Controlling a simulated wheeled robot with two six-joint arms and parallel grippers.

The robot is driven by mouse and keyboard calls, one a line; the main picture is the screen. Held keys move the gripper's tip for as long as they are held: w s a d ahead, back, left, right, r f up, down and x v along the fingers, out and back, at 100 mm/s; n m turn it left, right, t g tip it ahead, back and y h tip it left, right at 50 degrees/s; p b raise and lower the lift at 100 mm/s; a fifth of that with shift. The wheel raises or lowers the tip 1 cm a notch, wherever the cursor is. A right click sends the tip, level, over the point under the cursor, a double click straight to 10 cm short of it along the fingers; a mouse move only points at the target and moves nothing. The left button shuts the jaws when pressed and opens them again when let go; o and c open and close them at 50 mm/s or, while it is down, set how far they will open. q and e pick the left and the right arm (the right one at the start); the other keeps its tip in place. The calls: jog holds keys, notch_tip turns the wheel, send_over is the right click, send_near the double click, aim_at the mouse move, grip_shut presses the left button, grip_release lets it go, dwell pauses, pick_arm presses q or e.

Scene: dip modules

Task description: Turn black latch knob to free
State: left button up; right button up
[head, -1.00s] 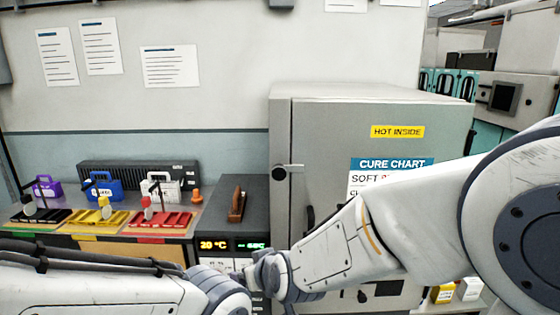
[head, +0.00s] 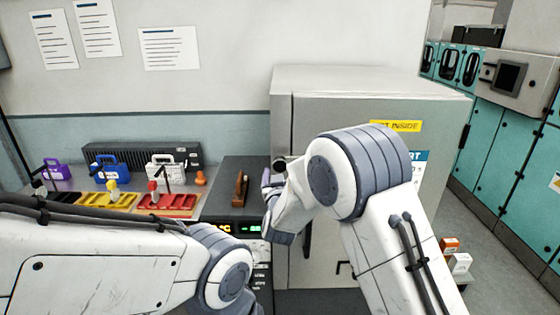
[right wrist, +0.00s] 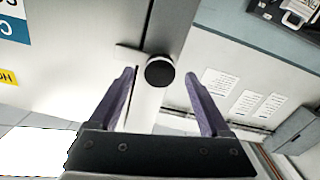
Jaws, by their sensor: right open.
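The black latch knob (head: 279,164) is on the front of the grey oven (head: 385,84), near the door's left edge, partly hidden by my right gripper in the head view. In the right wrist view the round knob (right wrist: 160,71) appears centred between the fingertips. A pale latch bar (right wrist: 128,53) runs from it across the seam onto the door. My right gripper (right wrist: 160,78) is open with its two purple fingers either side of the knob in that view. I cannot tell whether they touch it. My left arm shows at lower left, its gripper out of view.
A dark-topped unit (head: 228,180) with a lit display stands left of the oven, a brown object (head: 240,188) on it. Yellow trays (head: 104,201) and red trays (head: 166,203) lie further left. Small boxes (head: 460,263) sit low on the right.

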aim_at(280, 167)
jog(key=shift+w+p, duration=0.45)
jog(key=shift+w, duration=1.2)
grip_shut()
